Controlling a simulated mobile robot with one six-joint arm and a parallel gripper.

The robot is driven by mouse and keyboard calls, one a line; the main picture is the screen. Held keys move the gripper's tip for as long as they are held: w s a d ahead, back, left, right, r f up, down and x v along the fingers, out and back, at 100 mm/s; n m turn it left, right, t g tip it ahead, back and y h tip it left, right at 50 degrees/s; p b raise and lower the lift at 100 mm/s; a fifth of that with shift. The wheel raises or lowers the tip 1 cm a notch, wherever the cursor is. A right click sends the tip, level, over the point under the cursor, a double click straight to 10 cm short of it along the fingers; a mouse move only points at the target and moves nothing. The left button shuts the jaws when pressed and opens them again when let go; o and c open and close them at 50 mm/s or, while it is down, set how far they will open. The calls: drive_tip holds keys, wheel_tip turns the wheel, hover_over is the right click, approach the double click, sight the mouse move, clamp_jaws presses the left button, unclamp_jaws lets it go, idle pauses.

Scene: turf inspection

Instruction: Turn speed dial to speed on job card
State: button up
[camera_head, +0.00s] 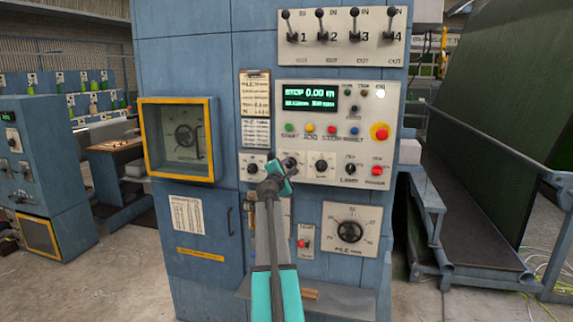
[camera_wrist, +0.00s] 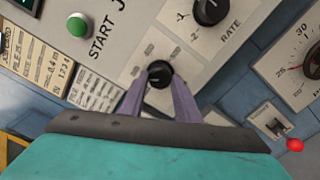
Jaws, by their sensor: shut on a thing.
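My gripper (camera_head: 283,172) is at the row of small dials on the white control panel (camera_head: 385,110). In the wrist view, my gripper's fingers (camera_wrist: 160,84) are closed around a small black knob (camera_wrist: 160,71) below the green START button (camera_wrist: 78,26). The knob's label and pointer cannot be read, so its setting is unclear. In the head view, the gripper partly covers this knob. The job card (camera_head: 255,92) hangs on a clipboard left of the panel; its print is too small to read for certain. The card also shows at the left of the wrist view (camera_wrist: 25,65).
The RATE dial (camera_wrist: 210,10) is beside the held knob. The green display (camera_head: 310,97) reads STOP 0.00. A yellow-framed window (camera_head: 181,140) is at left.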

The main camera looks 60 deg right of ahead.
drive_tip(key=n+p, duration=0.1)
drive_tip(key=n, duration=0.1)
drive_tip(key=n+p, duration=0.4)
drive_tip(key=shift+s+d+r, duration=0.2)
drive_tip(key=shift+s+r, duration=0.05)
drive_tip(key=shift+r, duration=0.05)
drive_tip(key=n+p, duration=0.1)
drive_tip(key=n, duration=0.1)
drive_tip(key=n+p, duration=0.2)
drive_tip(key=shift+f+n, duration=0.2)
drive_tip(key=shift+n, duration=0.1)
drive_tip(key=shift+f, duration=0.1)
drive_tip(key=o, duration=1)
drive_tip(key=shift+o, duration=0.2)
drive_tip(key=shift+w, duration=0.1)
drive_tip(key=shift+a, duration=0.1)
